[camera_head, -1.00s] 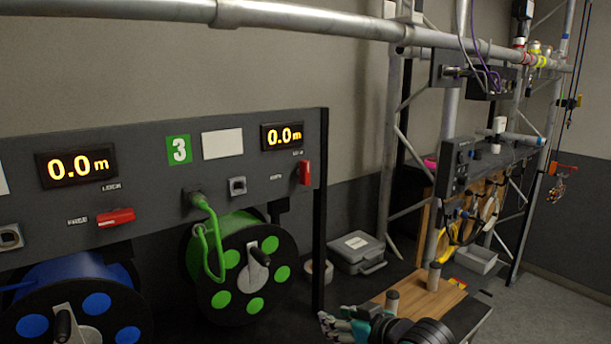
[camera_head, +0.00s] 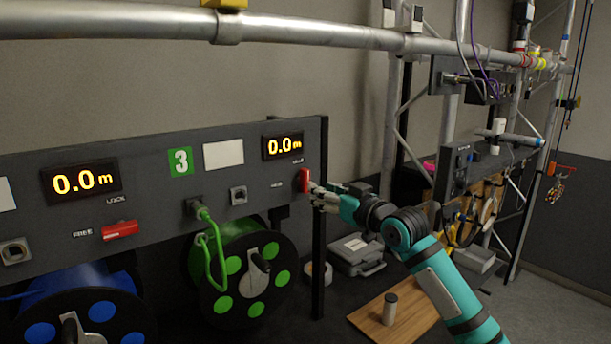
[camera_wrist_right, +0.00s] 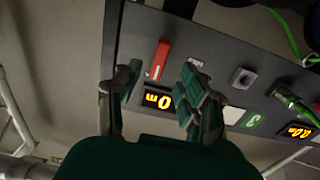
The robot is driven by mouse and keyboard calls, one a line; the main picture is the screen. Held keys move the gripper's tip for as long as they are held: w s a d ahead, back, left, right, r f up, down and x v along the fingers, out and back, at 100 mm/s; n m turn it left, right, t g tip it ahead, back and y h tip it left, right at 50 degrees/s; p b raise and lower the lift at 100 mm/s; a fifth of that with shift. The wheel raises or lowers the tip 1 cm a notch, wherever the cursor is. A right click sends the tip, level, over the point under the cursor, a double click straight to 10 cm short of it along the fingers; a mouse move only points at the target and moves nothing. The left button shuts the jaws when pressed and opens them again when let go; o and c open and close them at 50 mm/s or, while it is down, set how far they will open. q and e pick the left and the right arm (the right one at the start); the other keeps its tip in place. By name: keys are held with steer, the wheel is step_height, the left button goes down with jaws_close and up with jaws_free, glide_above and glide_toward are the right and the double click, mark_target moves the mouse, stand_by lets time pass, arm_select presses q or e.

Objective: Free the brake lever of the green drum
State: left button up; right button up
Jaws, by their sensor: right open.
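The green drum (camera_head: 243,275) hangs under the grey panel below the number 3 plate, with a green cable running up to a socket. Its red brake lever (camera_head: 304,181) stands upright at the panel's right end, below the 0.0 m display; it also shows in the right wrist view (camera_wrist_right: 158,60). My right gripper (camera_head: 318,194) is close to the lever's right side in the head view. In the right wrist view the open fingers (camera_wrist_right: 160,88) have the lever beyond and between their tips, apparently untouched. My left gripper is not in view.
Another red lever (camera_head: 120,230) lies nearly level above the blue drum (camera_head: 75,305), beside a FREE label. A black post (camera_head: 319,255) stands at the panel's right end. A grey case (camera_head: 357,255) and a wooden board (camera_head: 372,318) with a cylinder (camera_head: 390,309) lie below my right arm.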

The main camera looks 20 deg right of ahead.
mark_target(306, 192)
steer(key=p+x, duration=0.2)
steer(key=x, duration=0.5)
steer(key=shift+w+a+f, duration=0.1)
steer(key=shift+w, duration=0.15)
steer(key=shift+c, duration=0.5)
jaws_close()
